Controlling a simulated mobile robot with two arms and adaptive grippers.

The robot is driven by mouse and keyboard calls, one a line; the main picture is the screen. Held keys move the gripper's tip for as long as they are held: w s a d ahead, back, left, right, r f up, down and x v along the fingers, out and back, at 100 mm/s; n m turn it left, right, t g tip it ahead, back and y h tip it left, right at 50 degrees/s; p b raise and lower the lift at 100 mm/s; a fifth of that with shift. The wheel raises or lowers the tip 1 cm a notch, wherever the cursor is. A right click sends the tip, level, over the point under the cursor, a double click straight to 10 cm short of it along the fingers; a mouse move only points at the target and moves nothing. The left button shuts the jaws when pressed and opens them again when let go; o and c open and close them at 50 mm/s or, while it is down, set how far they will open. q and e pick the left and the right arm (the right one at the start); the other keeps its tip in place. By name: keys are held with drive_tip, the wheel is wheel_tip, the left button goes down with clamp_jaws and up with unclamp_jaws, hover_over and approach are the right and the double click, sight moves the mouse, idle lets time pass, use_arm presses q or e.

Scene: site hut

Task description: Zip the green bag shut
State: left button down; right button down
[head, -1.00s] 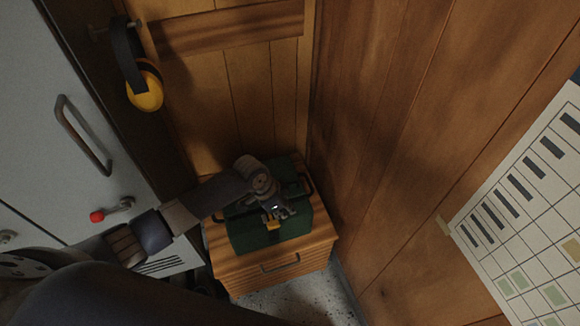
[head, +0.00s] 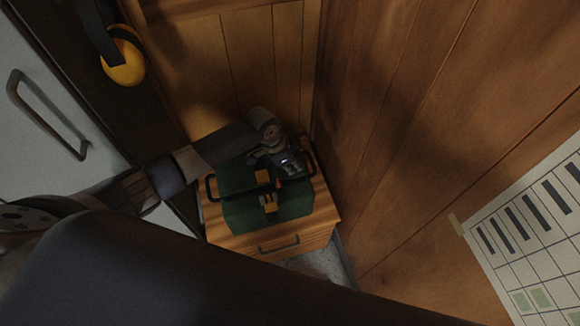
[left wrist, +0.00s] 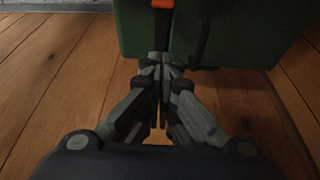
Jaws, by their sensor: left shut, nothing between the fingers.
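The green bag (head: 290,203) stands on a low wooden cabinet, with dark handles at its ends. Two yellow-orange pieces (head: 269,203) show on its top and front; a dark line runs across the top. I cannot tell how far the zip is closed. My left gripper (head: 290,167) is at the bag's back right part, shut and empty. In the left wrist view its closed fingers (left wrist: 161,62) point at the bag's green side (left wrist: 225,35), by a dark strip with an orange tab (left wrist: 162,4) at the top edge. Contact is unclear. My right gripper is out of view.
The wooden cabinet (head: 325,212) has a bare rim around the bag. Wooden walls (head: 400,130) stand close behind and to the right. A grey locker (head: 50,80) is at left, with yellow ear defenders (head: 123,64) hanging beside it. My own dark arm fills the foreground.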

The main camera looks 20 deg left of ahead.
sight(278, 183)
use_arm(q)
drive_tip(key=b+x, duration=0.4)
drive_tip(key=x, duration=0.1)
drive_tip(key=shift+f+b, duration=0.1)
drive_tip(key=shift+b, duration=0.3)
drive_tip(key=s+a, duration=0.1)
drive_tip(key=s+a+p, duration=0.1)
drive_tip(key=a, duration=0.1)
drive_tip(key=shift+r, duration=0.35)
drive_tip(key=shift+s+a, duration=0.2)
drive_tip(key=shift+a, duration=0.1)
drive_tip(key=shift+d+f, duration=0.1)
